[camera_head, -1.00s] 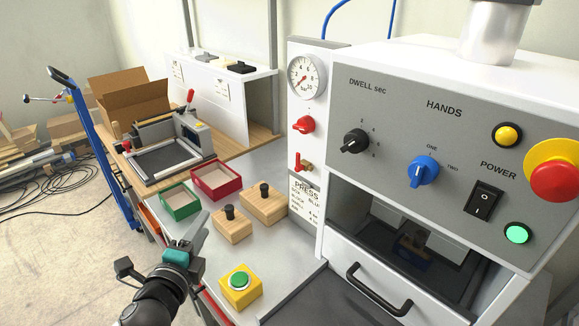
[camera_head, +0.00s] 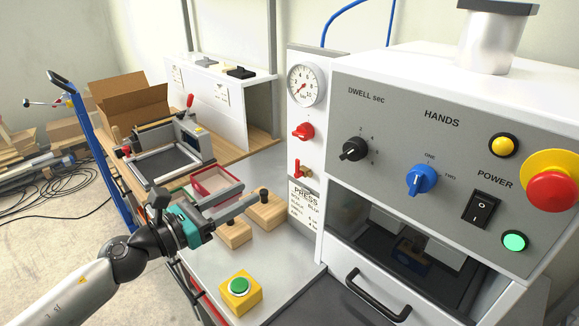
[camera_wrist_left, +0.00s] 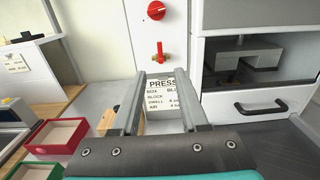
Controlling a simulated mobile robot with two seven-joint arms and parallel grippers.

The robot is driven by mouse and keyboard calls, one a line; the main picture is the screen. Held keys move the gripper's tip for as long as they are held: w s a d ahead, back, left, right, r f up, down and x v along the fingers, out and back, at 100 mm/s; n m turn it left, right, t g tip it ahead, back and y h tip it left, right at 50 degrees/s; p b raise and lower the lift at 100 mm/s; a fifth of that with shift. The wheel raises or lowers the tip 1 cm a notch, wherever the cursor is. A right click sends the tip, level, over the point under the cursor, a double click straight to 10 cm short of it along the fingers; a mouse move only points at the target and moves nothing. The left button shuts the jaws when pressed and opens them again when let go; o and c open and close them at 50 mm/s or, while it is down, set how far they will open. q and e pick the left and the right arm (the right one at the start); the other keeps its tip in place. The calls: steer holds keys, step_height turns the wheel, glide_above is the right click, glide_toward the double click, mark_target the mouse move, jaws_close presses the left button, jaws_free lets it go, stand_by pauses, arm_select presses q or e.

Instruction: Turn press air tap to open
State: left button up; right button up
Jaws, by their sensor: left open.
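The press air tap (camera_head: 302,171) is a red lever on a brass body, on the white panel left of the press. In the left wrist view the tap (camera_wrist_left: 160,50) shows ahead of my fingers, its lever upright. My left gripper (camera_head: 252,190) is open and empty. It reaches in over the bench from the left, with its fingers toward the panel. The tap is apart from the fingers, which show in the left wrist view (camera_wrist_left: 168,75) below it. My right gripper is not in view.
A red knob (camera_head: 302,131) and a pressure gauge (camera_head: 305,85) sit above the tap. Wooden blocks (camera_head: 266,211), a red tray (camera_head: 222,176) and a yellow box with a green button (camera_head: 240,291) are on the bench. The grey press front (camera_head: 400,130) stands to the right.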

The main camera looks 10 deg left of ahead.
mark_target(296, 165)
arm_select(q)
steer(key=p+x, duration=0.2)
steer(key=x, duration=0.9)
steer(key=shift+w+d, duration=0.15)
steer(key=shift+w, duration=0.1)
steer(key=shift+x, duration=0.85)
steer(key=shift+c, duration=0.3)
jaws_close()
